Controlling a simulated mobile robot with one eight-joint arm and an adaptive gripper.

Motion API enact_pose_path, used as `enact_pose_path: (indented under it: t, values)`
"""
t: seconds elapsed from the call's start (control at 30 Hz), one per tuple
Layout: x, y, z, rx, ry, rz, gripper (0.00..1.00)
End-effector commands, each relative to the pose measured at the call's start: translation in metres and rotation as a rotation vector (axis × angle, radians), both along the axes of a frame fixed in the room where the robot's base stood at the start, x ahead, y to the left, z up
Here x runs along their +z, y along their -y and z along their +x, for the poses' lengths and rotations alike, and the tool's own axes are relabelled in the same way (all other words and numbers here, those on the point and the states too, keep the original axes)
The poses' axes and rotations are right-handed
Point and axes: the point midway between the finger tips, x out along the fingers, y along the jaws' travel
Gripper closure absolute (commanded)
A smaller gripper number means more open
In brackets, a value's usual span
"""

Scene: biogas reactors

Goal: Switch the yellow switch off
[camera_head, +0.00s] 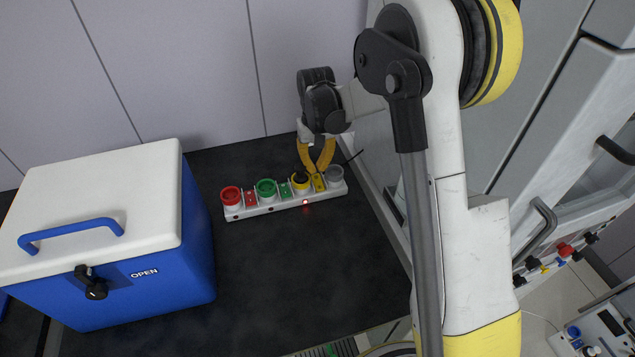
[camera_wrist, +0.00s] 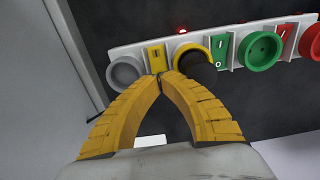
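The yellow switch (camera_head: 318,182) sits on a white socket strip (camera_head: 262,210), between the yellow socket (camera_head: 302,184) and the grey socket. A black plug is in the yellow socket. In the wrist view the yellow switch (camera_wrist: 156,56) lies just beyond my fingertips, its lower end close to them. My gripper (camera_head: 318,172) has yellow fingers that converge to tips pressed together or nearly so, with nothing held between them. It also shows in the wrist view (camera_wrist: 164,76). I cannot tell whether the tips touch the switch. A red light (camera_wrist: 182,30) glows on the strip's edge beside the yellow switch.
The strip also has a green socket (camera_head: 265,188), green switch (camera_head: 285,190), red socket (camera_head: 231,196) and red switch (camera_head: 250,198). A blue cooler box (camera_head: 150,285) with a white lid stands left. A wall rises behind. Dark bench top in front of the strip is clear.

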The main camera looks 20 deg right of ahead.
Motion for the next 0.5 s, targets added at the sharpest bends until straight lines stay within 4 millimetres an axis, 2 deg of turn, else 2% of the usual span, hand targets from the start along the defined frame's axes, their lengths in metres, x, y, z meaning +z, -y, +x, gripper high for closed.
enact_pose_path:
  t: [0.17, 0.5]
  values:
    - [0.002, 0.0, 0.0, 0.0, -0.001, 0.0, 1.0]
    - [0.03, 0.0, 0.0, 0.0, 0.0, 0.0, 1.0]
